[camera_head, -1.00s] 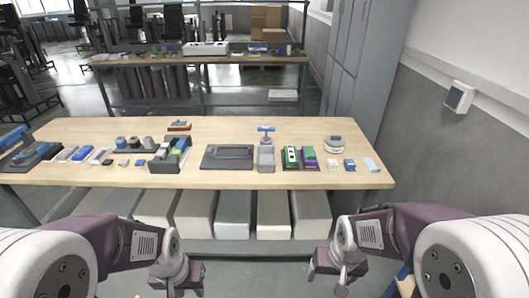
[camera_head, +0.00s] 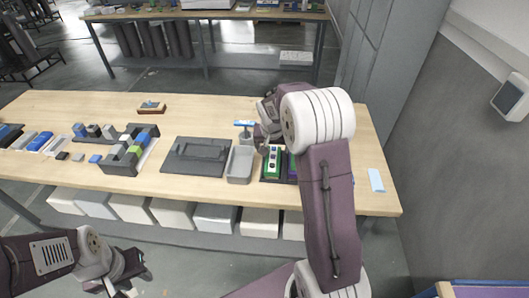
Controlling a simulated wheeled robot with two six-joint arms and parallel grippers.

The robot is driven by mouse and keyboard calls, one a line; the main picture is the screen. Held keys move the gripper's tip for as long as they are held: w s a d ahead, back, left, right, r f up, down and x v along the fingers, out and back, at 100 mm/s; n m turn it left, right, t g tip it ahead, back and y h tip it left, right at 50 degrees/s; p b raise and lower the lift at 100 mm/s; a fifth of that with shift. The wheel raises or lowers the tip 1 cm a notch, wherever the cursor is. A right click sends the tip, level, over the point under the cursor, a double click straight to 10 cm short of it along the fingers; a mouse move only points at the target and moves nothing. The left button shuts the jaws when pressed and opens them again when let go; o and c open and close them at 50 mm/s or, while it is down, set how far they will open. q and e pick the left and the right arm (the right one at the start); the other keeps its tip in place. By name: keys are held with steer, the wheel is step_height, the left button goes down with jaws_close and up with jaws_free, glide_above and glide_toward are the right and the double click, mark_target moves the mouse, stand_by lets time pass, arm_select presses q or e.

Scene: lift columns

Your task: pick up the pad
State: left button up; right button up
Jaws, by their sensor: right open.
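A flat light-blue rectangle (camera_head: 376,180) lies near the right end of the wooden table (camera_head: 215,190); it looks like a pad, though I cannot be sure it is the one named. My right arm reaches over the table, and its gripper (camera_head: 264,148) is open, above the table beside the grey tray (camera_head: 240,165) and the green-and-white block (camera_head: 273,161). It is well to the left of the light-blue rectangle. My right arm hides the objects between them. My left gripper (camera_head: 128,275) hangs low in front of the table; its jaws are too unclear to judge.
A dark flat case (camera_head: 197,157) and a dark holder with coloured blocks (camera_head: 130,150) stand on the table. Several small items lie at the left. A small brown tray (camera_head: 151,107) lies at the back. Grey cabinets (camera_head: 380,75) stand behind the right end.

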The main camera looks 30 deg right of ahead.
mark_target(273, 156)
steer(key=shift+s+a+r, duration=0.15)
steer(key=shift+s+r, duration=0.1)
steer(key=shift+s, duration=0.15)
steer(key=shift+a+f, duration=0.15)
steer(key=shift+f, duration=0.1)
steer(key=x, duration=0.4)
steer(key=shift+w+d, duration=0.35)
steer(key=shift+d, duration=0.05)
steer(key=shift+f+p, duration=0.3)
steer(key=shift+f, duration=0.1)
steer(key=x, duration=0.4)
steer(key=shift+w, duration=0.1)
steer(key=shift+r, duration=0.1)
steer(key=c, duration=0.7)
jaws_close()
